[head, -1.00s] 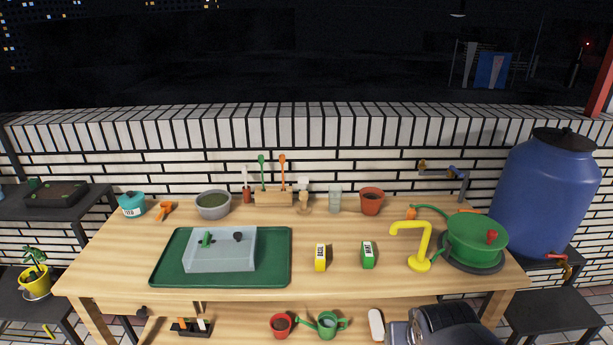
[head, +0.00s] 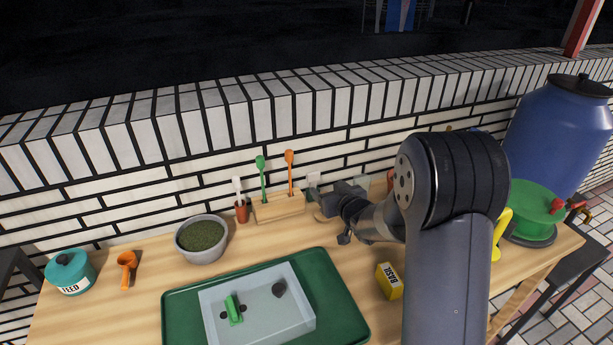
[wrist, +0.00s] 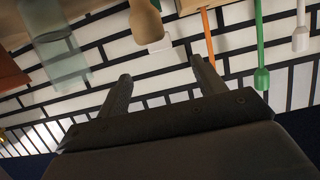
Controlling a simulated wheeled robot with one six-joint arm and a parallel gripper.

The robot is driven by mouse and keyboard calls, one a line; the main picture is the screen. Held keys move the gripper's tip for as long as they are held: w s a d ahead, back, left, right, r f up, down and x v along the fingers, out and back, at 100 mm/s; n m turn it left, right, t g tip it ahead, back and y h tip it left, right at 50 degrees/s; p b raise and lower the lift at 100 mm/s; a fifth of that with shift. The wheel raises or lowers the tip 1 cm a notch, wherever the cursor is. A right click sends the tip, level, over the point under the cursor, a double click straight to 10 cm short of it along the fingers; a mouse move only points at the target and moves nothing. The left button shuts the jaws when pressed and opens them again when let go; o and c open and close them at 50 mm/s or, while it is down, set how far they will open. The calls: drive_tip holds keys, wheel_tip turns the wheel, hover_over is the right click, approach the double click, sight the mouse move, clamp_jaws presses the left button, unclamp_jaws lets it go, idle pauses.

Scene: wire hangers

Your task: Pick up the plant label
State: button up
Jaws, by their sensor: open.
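My gripper (head: 322,194) is open and empty, reaching over the back of the bench, near the right end of the wooden tool block (head: 280,207). In the wrist view, which is upside down, its two fingers (wrist: 161,70) stand apart. A small white piece (wrist: 160,43) shows just beyond the gap, beside a wooden tool (wrist: 146,20); the white piece also shows in the head view (head: 314,179). I cannot tell for certain which white piece is the plant label.
An orange tool (head: 289,172) and a green tool (head: 262,178) stand upright in the block. The brick wall (head: 130,205) is close behind. A grey bowl (head: 201,240), a green tray (head: 180,318) and a yellow basil packet (head: 389,282) are nearby.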

sight(314, 176)
drive_tip(key=p+x, duration=0.1)
drive_tip(key=x, duration=0.9)
drive_tip(key=shift+d+p, duration=0.1)
drive_tip(key=shift+p, duration=0.2)
drive_tip(key=shift+c, duration=0.5)
drive_tip(key=c, duration=0.9)
